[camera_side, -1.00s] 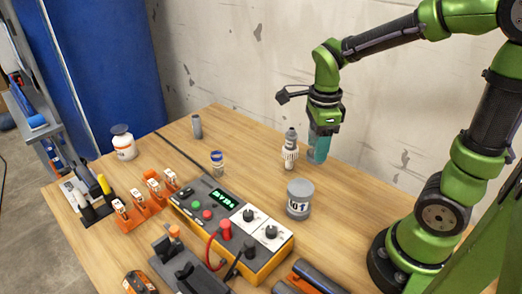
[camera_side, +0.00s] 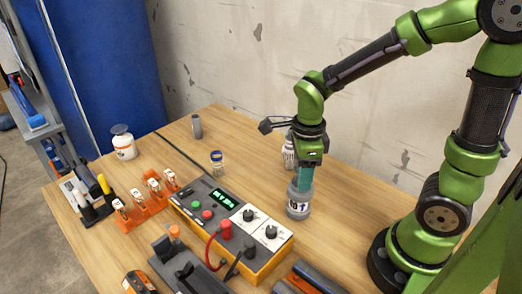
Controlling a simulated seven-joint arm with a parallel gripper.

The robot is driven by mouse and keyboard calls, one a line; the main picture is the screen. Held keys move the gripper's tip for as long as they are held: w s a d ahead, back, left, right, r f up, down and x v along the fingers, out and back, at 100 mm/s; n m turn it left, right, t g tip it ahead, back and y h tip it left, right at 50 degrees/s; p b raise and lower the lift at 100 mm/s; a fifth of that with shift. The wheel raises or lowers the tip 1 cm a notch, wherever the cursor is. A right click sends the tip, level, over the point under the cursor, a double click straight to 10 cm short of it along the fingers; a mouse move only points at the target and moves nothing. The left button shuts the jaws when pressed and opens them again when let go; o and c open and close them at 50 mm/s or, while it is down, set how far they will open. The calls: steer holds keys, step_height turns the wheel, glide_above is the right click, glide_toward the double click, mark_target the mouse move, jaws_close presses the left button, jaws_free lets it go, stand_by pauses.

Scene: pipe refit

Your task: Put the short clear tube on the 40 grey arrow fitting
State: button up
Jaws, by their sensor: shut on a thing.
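The grey fitting (camera_side: 298,207) stands upright on the bench, with a white label bearing dark digits and an arrow; the full number is hard to read. My gripper (camera_side: 308,163) is directly above it, pointing down and shut on the short clear tube (camera_side: 304,180), which looks teal. The tube is roughly upright. Its lower end overlaps the top of the grey fitting in this view; I cannot tell whether it touches or is seated. The gripper hides the tube's upper part.
A white ribbed fitting (camera_side: 288,155) stands just behind my gripper, partly hidden. A control box (camera_side: 232,226) with knobs and a red cable lies at the front left of the grey fitting. A blue-banded jar (camera_side: 217,163) and grey cylinder (camera_side: 196,127) stand farther left.

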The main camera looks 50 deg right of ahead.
steer(key=shift+f, duration=0.15)
steer(key=o, duration=1.1)
steer(key=shift+c, duration=0.2)
